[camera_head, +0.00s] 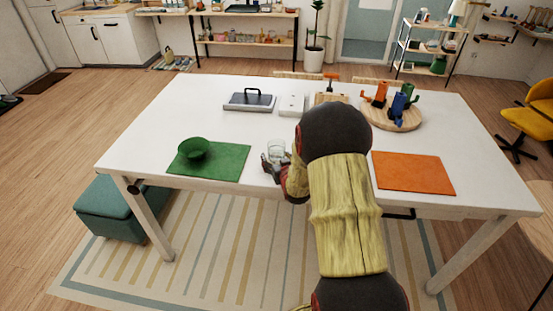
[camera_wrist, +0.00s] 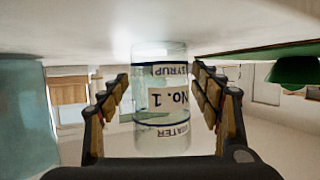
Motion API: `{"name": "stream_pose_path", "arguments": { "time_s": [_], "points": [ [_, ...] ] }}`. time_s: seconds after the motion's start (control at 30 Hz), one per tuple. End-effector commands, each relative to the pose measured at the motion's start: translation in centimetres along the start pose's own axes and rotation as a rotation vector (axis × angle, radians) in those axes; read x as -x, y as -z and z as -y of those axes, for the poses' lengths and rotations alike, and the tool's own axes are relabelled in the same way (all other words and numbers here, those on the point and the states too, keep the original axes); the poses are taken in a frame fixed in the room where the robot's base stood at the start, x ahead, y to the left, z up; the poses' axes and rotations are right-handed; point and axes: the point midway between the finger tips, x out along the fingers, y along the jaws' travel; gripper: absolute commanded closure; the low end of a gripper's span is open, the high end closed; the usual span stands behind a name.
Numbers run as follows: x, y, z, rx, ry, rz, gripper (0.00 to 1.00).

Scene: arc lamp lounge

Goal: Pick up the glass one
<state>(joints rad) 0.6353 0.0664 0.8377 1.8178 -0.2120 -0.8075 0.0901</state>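A clear glass tumbler (camera_head: 276,148) stands upright on the white table near its front edge, right of the green mat. In the wrist view, which is upside down, the glass (camera_wrist: 161,115) fills the middle. Its print reads "SYRUP", "No. 1" and "WATER". My gripper (camera_head: 273,163) is low at the table's front edge, beside the glass. In the wrist view my gripper (camera_wrist: 161,75) is open, with one finger on each side of the glass. Narrow gaps seem to show between fingertips and glass. My arm hides part of the table behind it.
A green bowl (camera_head: 194,149) sits on the green mat (camera_head: 226,164) to the left. An orange mat (camera_head: 414,172) lies to the right. A grey lidded tray (camera_head: 249,101) and a round wooden board (camera_head: 393,122) with coloured items stand farther back. Bare table (camera_head: 140,130) shows at far left.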

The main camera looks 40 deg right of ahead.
Motion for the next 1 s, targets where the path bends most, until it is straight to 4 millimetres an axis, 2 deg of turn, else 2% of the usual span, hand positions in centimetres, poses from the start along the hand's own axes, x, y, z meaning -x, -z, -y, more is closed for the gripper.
{"name": "stream_pose_path", "arguments": {
  "time_s": [0.8,1.0],
  "points": [
    [0.02,-0.01,0.00,0.000,0.000,0.000,0.85],
    [0.01,0.08,0.00,0.000,0.000,-0.001,0.86]
  ]
}}
